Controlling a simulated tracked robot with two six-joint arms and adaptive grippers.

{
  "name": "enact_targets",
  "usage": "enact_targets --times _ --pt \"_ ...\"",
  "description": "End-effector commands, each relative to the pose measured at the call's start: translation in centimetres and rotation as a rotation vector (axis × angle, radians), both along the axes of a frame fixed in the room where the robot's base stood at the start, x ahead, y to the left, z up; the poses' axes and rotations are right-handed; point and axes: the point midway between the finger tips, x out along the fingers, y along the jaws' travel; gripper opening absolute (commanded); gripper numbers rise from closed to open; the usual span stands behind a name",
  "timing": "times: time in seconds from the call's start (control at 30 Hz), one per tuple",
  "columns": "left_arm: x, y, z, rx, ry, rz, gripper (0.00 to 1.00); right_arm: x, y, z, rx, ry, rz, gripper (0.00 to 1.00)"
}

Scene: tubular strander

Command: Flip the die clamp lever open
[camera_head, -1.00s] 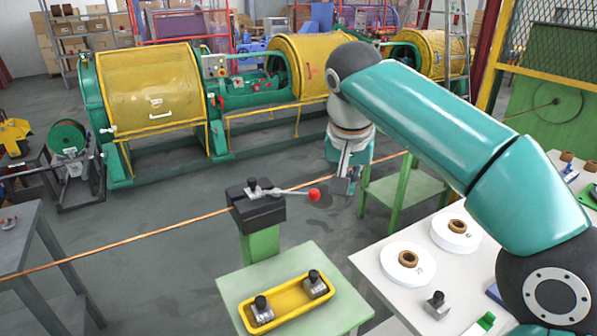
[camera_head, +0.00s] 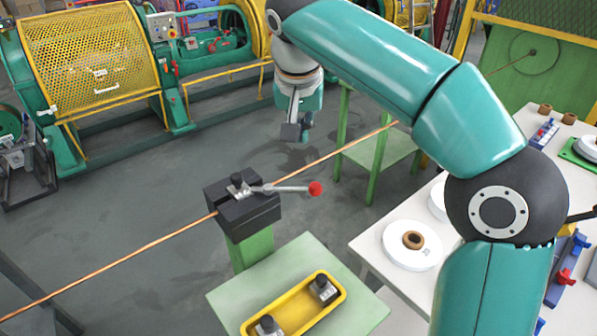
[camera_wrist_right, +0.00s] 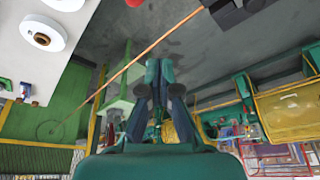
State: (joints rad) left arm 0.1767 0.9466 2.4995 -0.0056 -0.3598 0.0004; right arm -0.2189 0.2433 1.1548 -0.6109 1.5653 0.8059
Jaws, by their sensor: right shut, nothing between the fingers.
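The die clamp is a black block (camera_head: 243,212) on a green post in the head view, with copper wire running through it. Its lever (camera_head: 290,188) is a metal rod that points right from the clamp top and ends in a red knob (camera_head: 316,188). My right gripper (camera_head: 294,132) is shut and empty, hanging above the knob in the picture, apart from it. In the right wrist view the shut fingers (camera_wrist_right: 162,78) show, with the red knob (camera_wrist_right: 134,2) and clamp block (camera_wrist_right: 238,10) cut by the top edge. My left gripper is not in view.
A yellow tray (camera_head: 338,300) with two small metal-and-black parts stands on a green table (camera_head: 225,300) before the clamp. A white table with spools (camera_head: 412,246) is at right. The copper wire (camera_head: 130,254) crosses the scene. Yellow-guarded machines (camera_head: 95,60) stand behind.

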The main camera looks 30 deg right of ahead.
Motion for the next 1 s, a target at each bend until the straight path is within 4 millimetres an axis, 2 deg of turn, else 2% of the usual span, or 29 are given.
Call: enact_targets --times 0.27,0.7,1.0 --pt "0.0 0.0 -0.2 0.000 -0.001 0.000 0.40 0.4 -0.4 -1.6 -0.001 0.004 0.000 0.00" --pt "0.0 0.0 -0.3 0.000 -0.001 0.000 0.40 2.7 -2.2 -9.6 0.000 0.005 0.000 0.00" --pt "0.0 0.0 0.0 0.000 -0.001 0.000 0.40 0.1 0.1 -10.0 0.000 0.000 0.004 0.00"
